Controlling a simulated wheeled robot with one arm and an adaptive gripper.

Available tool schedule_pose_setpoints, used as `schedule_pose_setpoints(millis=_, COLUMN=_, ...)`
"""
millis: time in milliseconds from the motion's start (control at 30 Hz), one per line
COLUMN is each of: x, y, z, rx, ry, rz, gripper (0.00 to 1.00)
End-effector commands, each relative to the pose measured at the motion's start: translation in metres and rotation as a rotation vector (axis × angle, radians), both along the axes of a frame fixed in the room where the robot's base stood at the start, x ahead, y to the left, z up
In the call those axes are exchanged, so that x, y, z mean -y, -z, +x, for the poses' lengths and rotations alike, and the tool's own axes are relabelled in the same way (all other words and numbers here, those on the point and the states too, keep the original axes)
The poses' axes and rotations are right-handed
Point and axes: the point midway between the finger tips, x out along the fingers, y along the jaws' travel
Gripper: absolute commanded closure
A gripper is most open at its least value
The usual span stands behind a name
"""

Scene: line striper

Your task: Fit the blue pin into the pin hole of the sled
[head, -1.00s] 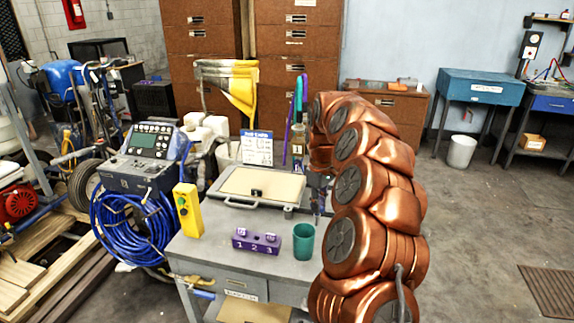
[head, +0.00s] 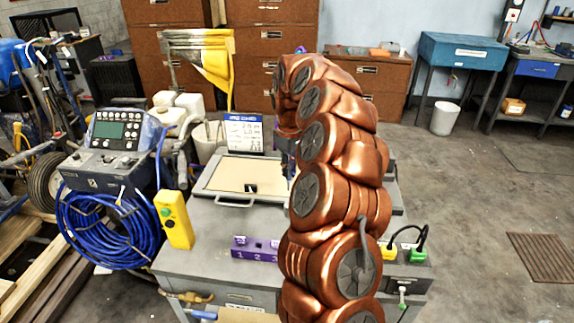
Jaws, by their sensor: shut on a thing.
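My gripper (head: 287,164) shows only as a small dark part behind my copper arm, at the right edge of the grey-framed beige panel on the cart (head: 215,215). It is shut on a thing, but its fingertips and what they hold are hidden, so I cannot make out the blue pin. A purple block (head: 255,249) marked 1, 2, 3 sits near the cart's front, its right end covered by my arm. I cannot pick out the sled or its pin hole for certain.
The beige panel (head: 235,172) with a black knob and a white card (head: 242,133) stand behind the block. A yellow control box (head: 176,220) is at the left. Yellow and green plugs (head: 402,251) with a black cable lie at the right. Open floor is at the right.

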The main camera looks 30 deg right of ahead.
Motion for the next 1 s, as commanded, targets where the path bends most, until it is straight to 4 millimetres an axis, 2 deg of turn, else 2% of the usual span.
schedule_pose_setpoints(millis=600, x=-0.003, y=0.046, z=0.001, rx=0.000, ry=-0.005, rz=0.001, gripper=1.00)
schedule_pose_setpoints(millis=1000, x=-0.003, y=0.049, z=0.001, rx=0.000, ry=-0.005, rz=0.000, gripper=1.00)
